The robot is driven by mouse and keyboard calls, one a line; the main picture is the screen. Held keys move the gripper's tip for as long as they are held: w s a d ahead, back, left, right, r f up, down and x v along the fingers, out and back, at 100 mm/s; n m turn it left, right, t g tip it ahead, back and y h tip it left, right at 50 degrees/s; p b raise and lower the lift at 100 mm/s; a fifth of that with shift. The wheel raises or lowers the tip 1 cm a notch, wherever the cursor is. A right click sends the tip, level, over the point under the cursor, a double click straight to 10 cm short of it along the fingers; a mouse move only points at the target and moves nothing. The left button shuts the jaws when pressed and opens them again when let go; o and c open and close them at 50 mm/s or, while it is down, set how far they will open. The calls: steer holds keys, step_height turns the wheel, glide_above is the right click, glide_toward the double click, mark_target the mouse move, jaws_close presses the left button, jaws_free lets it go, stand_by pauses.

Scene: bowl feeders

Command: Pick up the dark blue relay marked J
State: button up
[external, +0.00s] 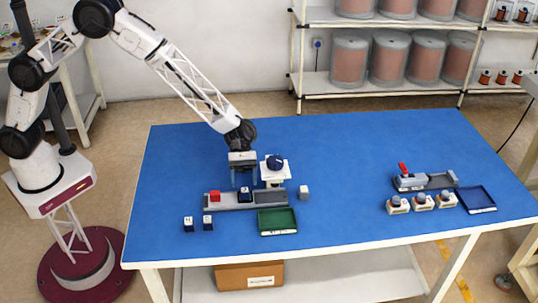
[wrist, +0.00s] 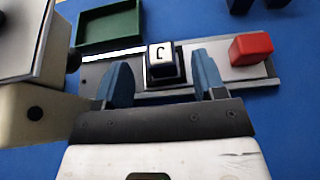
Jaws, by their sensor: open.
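A dark blue relay with a white marked top (external: 245,194) stands on the grey rail (external: 268,202). In the wrist view the relay (wrist: 160,60) shows one letter, like a C or an upside-down J; I cannot tell which. My gripper (external: 243,183) is open above the rail, fingers pointing down. In the wrist view my gripper (wrist: 163,72) has its blue fingers on either side of the relay, with gaps left and right. Two more dark blue relays, one on the left (external: 188,224) and one beside it (external: 208,223), stand on the table; their letters are too small to read.
A red block (external: 215,196) sits on the rail beside the relay. A green tray (external: 278,221) lies in front of the rail. A white stand with a dark blue top (external: 275,176) is close behind it.

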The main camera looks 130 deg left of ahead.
steer(key=shift+x, duration=0.85)
steer(key=c, duration=1.1)
steer(key=shift+r, duration=0.15)
steer(key=shift+r, duration=0.8)
steer(key=shift+s+d+r, duration=0.1)
steer(key=shift+r, duration=0.8)
steer(key=s+d, duration=0.2)
steer(key=s, duration=0.2)
steer(key=s+d+r, duration=0.1)
steer(key=s+d, duration=0.1)
steer(key=s, duration=0.3)
steer(key=s+d, duration=0.3)
steer(key=s, duration=0.2)
steer(key=shift+r, duration=0.15)
